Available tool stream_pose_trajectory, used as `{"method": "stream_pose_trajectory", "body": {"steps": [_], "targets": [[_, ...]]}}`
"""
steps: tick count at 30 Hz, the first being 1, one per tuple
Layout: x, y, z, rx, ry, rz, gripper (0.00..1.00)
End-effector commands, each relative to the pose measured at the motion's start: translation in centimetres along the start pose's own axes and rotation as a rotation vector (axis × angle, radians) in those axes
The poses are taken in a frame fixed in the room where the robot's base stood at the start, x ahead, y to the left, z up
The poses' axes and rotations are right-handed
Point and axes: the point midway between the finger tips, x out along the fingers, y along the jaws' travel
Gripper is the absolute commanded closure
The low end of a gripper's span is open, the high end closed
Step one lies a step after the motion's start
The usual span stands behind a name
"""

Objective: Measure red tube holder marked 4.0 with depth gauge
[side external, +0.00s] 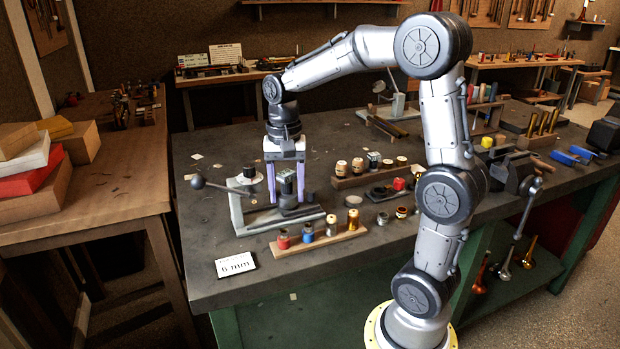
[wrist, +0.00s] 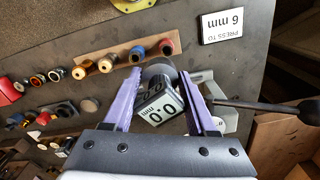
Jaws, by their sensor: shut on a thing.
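The depth gauge (side external: 287,180) is a block with a display, and it reads 0.0 mm in the wrist view (wrist: 166,108). My gripper (side external: 286,198) has purple fingers on either side of the gauge and is shut on it, above the lever press base (side external: 258,223). A dark round part (wrist: 158,68) shows just beyond the gauge. A red holder (side external: 283,239) stands at the left end of the front wooden rack, apart from my gripper. Another red piece (side external: 399,184) is farther back on the right. I cannot read 4.0 on either.
The front rack (side external: 350,236) also carries a blue piece (side external: 308,232) and brass ones. The press lever (side external: 198,183) sticks out left. A card reading "6 mm" (side external: 235,265) lies near the front edge. Another rack (side external: 350,182) and small rings sit behind.

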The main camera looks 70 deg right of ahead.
Motion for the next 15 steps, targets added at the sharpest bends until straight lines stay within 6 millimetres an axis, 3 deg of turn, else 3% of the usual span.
{"method": "stream_pose_trajectory", "body": {"steps": [4,15], "targets": [[-0.18,-1.03,0.99,-0.044,0.004,-0.004,1.00],[-0.18,-1.13,1.07,-0.047,0.004,-0.004,1.00]]}}
